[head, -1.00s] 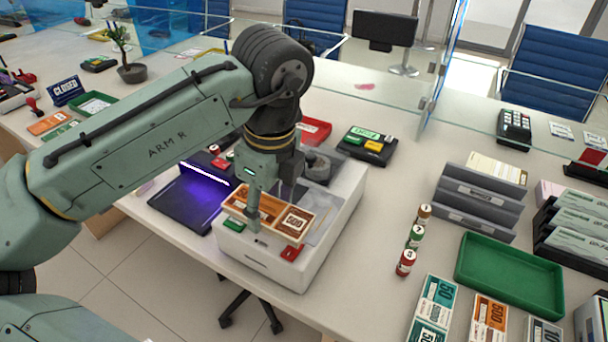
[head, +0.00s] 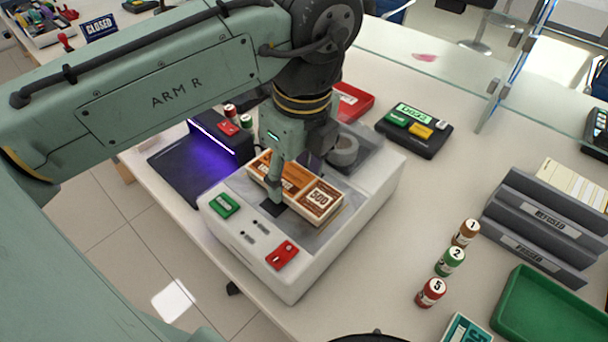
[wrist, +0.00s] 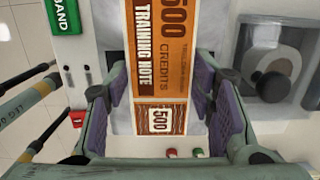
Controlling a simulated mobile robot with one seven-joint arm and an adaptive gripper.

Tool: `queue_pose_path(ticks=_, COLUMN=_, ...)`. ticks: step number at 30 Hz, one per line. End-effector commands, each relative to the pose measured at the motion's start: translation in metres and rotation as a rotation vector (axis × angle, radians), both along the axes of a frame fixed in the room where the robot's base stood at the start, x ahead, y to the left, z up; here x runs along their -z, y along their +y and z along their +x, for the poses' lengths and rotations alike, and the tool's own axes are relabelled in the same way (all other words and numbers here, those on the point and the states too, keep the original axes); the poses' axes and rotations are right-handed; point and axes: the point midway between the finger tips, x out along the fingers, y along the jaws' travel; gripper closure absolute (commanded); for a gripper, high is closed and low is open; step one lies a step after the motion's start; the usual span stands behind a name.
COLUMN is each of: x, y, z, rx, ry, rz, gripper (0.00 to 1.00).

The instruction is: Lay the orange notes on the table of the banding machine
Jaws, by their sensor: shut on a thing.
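The orange notes (head: 318,202) are a stack marked 500, with "500 credits" and "training note" showing in the wrist view (wrist: 160,70). They are over the grey table (head: 334,228) of the white banding machine (head: 360,212). My gripper (head: 282,190) is shut on the notes across their width, and its two purple-padded fingers stand on either side of them in the wrist view (wrist: 160,115). Whether the notes touch the table or hang just above it I cannot tell. Part of the stack is hidden behind my gripper in the head view.
The machine has a green button (head: 224,206), a red button (head: 282,254) and a tape roll (head: 344,150). A purple-lit device (head: 190,168) stands left. Several coin rolls (head: 450,261), a green tray (head: 550,312) and grey racks (head: 540,235) lie right.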

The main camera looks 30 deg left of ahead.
Motion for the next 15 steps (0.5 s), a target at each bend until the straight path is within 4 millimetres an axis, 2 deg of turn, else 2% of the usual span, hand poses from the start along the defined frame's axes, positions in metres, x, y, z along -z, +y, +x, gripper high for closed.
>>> queue_pose_path(ticks=13, x=0.0054, y=0.0001, z=-0.0019, rx=0.001, ry=-0.001, rz=-0.001, gripper=0.85)
queue_pose_path(ticks=14, x=0.0045, y=0.0002, z=-0.0021, rx=0.0, ry=0.0, rz=0.0, gripper=0.49)
queue_pose_path(ticks=15, x=0.0044, y=0.0003, z=-0.0021, rx=-0.001, ry=0.001, rz=0.0, gripper=0.46)
